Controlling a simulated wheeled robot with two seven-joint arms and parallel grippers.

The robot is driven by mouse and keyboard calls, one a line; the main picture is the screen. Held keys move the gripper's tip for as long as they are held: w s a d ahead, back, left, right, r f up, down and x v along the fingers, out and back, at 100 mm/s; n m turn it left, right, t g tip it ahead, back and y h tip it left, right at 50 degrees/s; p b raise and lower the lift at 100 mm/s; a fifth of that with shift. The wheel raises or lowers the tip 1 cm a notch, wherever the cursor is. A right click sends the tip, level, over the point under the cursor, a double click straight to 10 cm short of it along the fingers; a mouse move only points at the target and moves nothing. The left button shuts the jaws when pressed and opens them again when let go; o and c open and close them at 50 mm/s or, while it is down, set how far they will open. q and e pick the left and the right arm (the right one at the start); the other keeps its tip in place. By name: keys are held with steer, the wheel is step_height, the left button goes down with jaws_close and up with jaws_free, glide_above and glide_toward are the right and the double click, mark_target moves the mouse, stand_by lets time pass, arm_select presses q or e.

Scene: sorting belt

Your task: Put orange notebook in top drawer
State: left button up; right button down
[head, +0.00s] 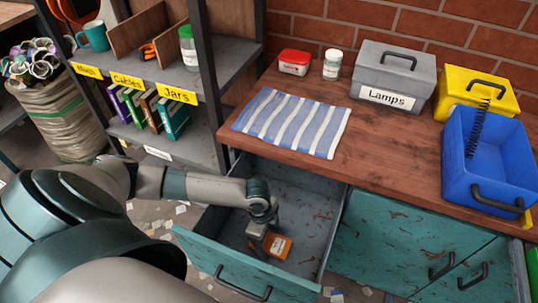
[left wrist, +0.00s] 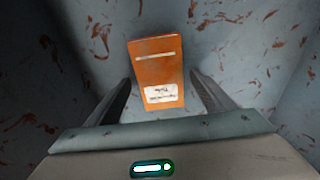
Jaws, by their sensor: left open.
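The orange notebook (head: 278,246) lies inside the open top drawer (head: 305,204). In the left wrist view the notebook (left wrist: 157,72) rests on the drawer's worn grey bottom (left wrist: 225,38), with a white label at its near end. My left gripper (head: 264,240) reaches down into the drawer over the notebook. In the left wrist view its two fingers (left wrist: 158,92) stand apart on either side of the notebook, with gaps between fingers and cover. My right gripper is in neither view.
On the wooden worktop (head: 400,150) are a striped cloth (head: 292,122), a red box (head: 294,62), a white jar (head: 332,65), a grey Lamps box (head: 393,75), a yellow box (head: 476,88) and a blue bin (head: 485,160). A labelled shelf (head: 160,75) stands at left.

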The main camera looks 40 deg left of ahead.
arm_select(q)
step_height(320, 180, up, 11)
steer(key=a+p, duration=0.1)
steer(key=shift+s+a+r, duration=0.15)
steer(key=shift+s+a, duration=0.05)
steer(key=shift+a, duration=0.1)
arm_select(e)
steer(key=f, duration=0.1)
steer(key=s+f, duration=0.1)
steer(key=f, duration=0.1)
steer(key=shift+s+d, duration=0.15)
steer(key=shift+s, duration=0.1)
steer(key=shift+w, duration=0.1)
